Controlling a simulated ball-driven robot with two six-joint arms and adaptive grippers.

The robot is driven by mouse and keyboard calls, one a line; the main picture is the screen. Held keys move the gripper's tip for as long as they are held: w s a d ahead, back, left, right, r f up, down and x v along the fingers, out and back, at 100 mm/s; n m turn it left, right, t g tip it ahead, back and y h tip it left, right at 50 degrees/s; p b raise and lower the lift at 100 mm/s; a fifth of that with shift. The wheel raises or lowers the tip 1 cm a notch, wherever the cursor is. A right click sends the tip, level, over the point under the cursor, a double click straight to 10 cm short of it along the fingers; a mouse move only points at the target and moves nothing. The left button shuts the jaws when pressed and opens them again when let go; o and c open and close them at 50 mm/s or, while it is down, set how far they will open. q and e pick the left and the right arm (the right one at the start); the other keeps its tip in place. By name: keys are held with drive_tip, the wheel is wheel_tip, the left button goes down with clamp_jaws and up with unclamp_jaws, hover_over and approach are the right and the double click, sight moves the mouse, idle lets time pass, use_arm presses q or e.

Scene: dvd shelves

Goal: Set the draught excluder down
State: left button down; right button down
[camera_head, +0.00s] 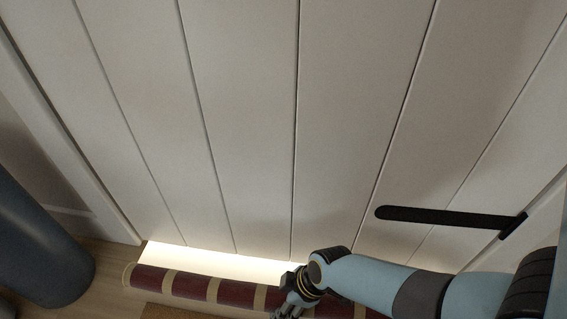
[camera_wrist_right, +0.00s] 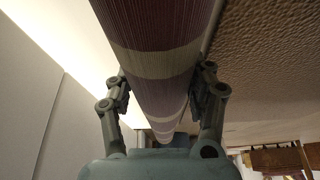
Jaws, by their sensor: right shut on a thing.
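The draught excluder (camera_head: 190,285) is a long maroon roll with beige bands. In the head view it lies roughly level along the foot of the white door (camera_head: 245,130), in front of a bright gap. My right gripper (camera_head: 289,303) is shut on it, around its middle part. In the right wrist view the excluder (camera_wrist_right: 158,62) runs between the two fingers of my gripper (camera_wrist_right: 162,100), one on each side. I cannot tell whether it touches the floor. My arm hides part of its right side. My left gripper is not in view.
A black door handle (camera_head: 440,216) sticks out above my right forearm. A dark blue-grey cylinder (camera_head: 35,245) stands at the left. Wooden floor (camera_head: 105,285) shows at the lower left. A brown mat (camera_head: 165,312) lies at the bottom edge and shows in the wrist view (camera_wrist_right: 270,50).

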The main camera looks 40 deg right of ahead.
drive_tip(key=shift+w, duration=0.15)
drive_tip(key=shift+c, duration=2.3)
unclamp_jaws()
drive_tip(key=shift+f, duration=0.1)
